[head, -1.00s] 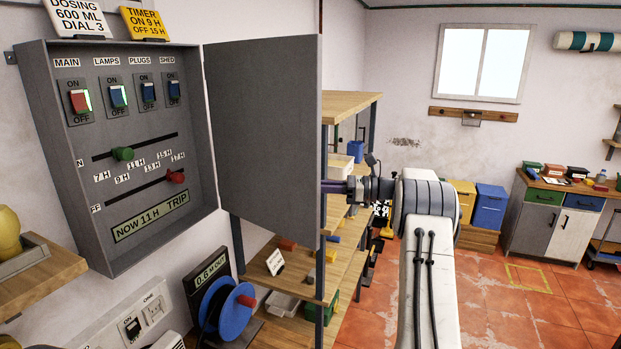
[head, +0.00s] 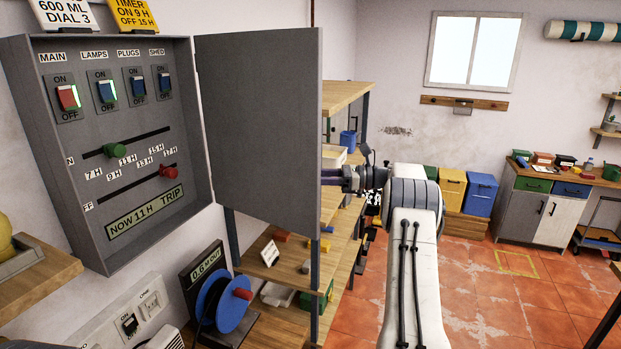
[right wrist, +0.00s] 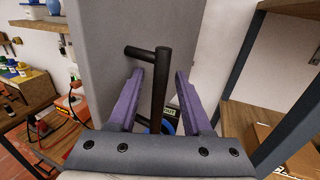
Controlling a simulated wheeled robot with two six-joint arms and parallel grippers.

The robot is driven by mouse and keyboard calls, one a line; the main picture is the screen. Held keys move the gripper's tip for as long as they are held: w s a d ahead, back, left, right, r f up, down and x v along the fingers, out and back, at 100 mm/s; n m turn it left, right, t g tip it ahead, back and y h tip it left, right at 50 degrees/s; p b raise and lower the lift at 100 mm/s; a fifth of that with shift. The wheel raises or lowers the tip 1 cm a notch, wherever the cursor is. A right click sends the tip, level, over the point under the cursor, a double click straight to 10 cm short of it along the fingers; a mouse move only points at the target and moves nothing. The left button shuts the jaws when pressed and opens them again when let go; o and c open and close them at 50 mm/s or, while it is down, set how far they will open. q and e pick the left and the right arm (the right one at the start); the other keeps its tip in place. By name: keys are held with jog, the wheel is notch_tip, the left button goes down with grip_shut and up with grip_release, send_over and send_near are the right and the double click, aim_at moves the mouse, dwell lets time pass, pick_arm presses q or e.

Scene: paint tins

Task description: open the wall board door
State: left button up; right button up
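The grey wall board (head: 95,150) hangs on the left wall in the head view. Its grey door (head: 262,130) stands swung wide open to the right, so the switches and sliders inside show. My right gripper (head: 328,179) is at the door's free edge, with its fingertips partly hidden behind the door. In the right wrist view, the black bar handle (right wrist: 161,62) on the door (right wrist: 115,45) stands between the two purple fingers of my right gripper (right wrist: 160,76). The fingers are apart, with a gap on each side of the bar. My left gripper is not in view.
Wooden shelves (head: 345,95) stand behind the door. A blue reel (head: 222,300) and a socket panel (head: 125,315) are below the board. A small wooden shelf (head: 40,280) is at the lower left. The red tiled floor (head: 480,310) at the right is mostly clear.

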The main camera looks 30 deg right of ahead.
jog(key=shift+s+d, duration=0.1)
jog(key=shift+d, duration=0.1)
jog(key=shift+s+d+f, duration=0.1)
jog(key=shift+d, duration=0.05)
jog(key=b+v, duration=0.3)
jog(key=v, duration=0.7)
jog(key=shift+s, duration=0.1)
